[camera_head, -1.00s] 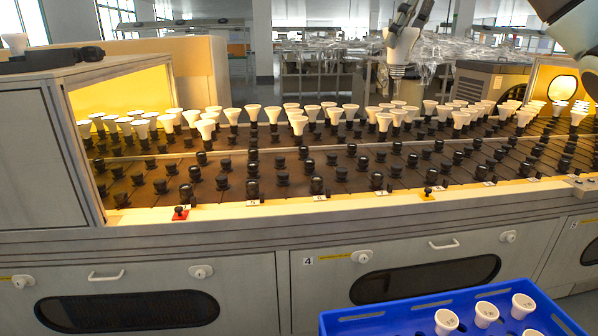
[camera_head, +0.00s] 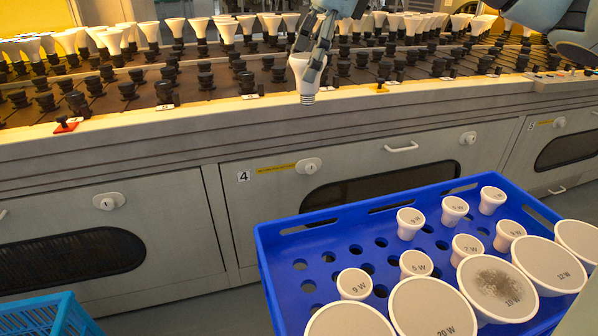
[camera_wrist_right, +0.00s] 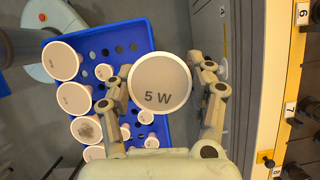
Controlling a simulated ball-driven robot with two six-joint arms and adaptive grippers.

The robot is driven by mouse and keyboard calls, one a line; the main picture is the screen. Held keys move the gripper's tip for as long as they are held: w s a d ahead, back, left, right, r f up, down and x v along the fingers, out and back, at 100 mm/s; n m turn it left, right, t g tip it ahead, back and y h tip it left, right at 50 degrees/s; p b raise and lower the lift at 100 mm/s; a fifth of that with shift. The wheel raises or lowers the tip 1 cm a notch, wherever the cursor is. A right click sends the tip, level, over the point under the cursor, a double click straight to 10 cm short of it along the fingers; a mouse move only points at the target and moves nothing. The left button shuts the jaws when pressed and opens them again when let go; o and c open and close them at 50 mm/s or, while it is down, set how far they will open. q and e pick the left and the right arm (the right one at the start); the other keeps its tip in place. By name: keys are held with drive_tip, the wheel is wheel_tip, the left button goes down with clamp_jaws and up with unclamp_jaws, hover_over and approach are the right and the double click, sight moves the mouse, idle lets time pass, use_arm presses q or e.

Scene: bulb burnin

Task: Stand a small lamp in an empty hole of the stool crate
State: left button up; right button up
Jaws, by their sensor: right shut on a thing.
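My right gripper (camera_head: 312,50) is shut on a small white lamp (camera_head: 307,78), which hangs with its screw base down in front of the machine's front edge. In the right wrist view the held lamp (camera_wrist_right: 159,83) shows its round face marked 5 W between the fingers. The blue stool crate (camera_head: 281,232) stands in front of the machine, below and to the right of the held lamp. Small lamps (camera_head: 410,223) and large lamps (camera_head: 495,290) stand in its right and near parts. Several empty holes (camera_head: 328,257) show in its left and far parts. My left gripper is not in view.
The machine (camera_head: 150,135) carries rows of black sockets, many with white lamps (camera_head: 230,28). Its cabinet front has handles and vents. A lighter blue crate (camera_head: 45,315) is at the lower left. Floor (camera_head: 235,300) shows between the crates.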

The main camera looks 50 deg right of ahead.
use_arm(q)
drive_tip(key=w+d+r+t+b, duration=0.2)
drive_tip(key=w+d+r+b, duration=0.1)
drive_tip(key=b, duration=1.1)
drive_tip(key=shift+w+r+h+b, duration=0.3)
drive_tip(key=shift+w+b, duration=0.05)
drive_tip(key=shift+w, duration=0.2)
use_arm(e)
drive_tip(key=s+a+f+n, duration=0.2)
drive_tip(key=s+a+f, duration=0.1)
drive_tip(key=f, duration=1.1)
drive_tip(key=s+a+f+n+g, duration=0.1)
drive_tip(key=a+f, duration=0.4)
drive_tip(key=f, duration=0.9)
drive_tip(key=shift+s+f+n+y, duration=0.2)
drive_tip(key=shift+s+n+y, duration=0.2)
drive_tip(key=shift+s+n, duration=0.45)
drive_tip(key=shift+s, duration=0.15)
drive_tip(key=shift+f, duration=0.1)
drive_tip(key=shift+f+b, duration=1.1)
drive_tip(key=shift+f, duration=0.7)
drive_tip(key=o, duration=0.7)
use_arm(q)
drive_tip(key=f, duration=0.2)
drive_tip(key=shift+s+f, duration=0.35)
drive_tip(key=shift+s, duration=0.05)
use_arm(e)
drive_tip(key=o, duration=0.6)
drive_tip(key=shift+c, duration=0.2)
